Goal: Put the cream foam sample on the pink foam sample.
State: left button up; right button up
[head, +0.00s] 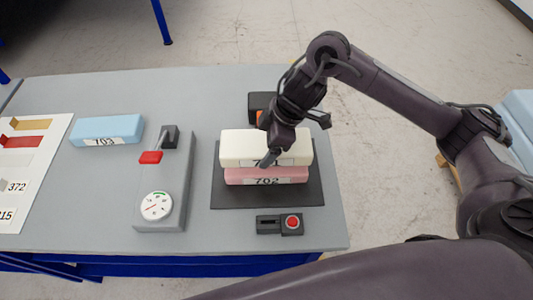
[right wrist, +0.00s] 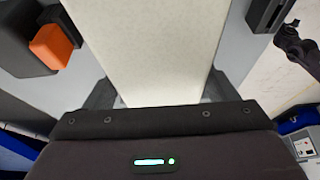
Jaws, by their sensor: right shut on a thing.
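The cream foam sample (head: 236,149) is a pale block with a label, partly covered by my gripper. It lies directly above the pink foam sample (head: 238,177), labelled 702, with no clear gap showing between them. The pink sample sits on a dark plate (head: 265,198). My right gripper (head: 275,152) comes down from above and is shut on the cream sample. In the right wrist view the cream sample (right wrist: 150,45) runs between the two fingers.
A blue foam block (head: 95,130) labelled 703 lies at the left. A grey device with a dial (head: 157,205) and red lever stands left of the plate. A box with a red button (head: 291,222) is in front. A black and orange thing (head: 257,103) stands behind.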

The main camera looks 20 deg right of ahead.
jog(key=shift+f, duration=0.6)
notch_tip(320, 180, down, 3)
jog(key=shift+f, duration=0.2)
jog(key=o, duration=0.9)
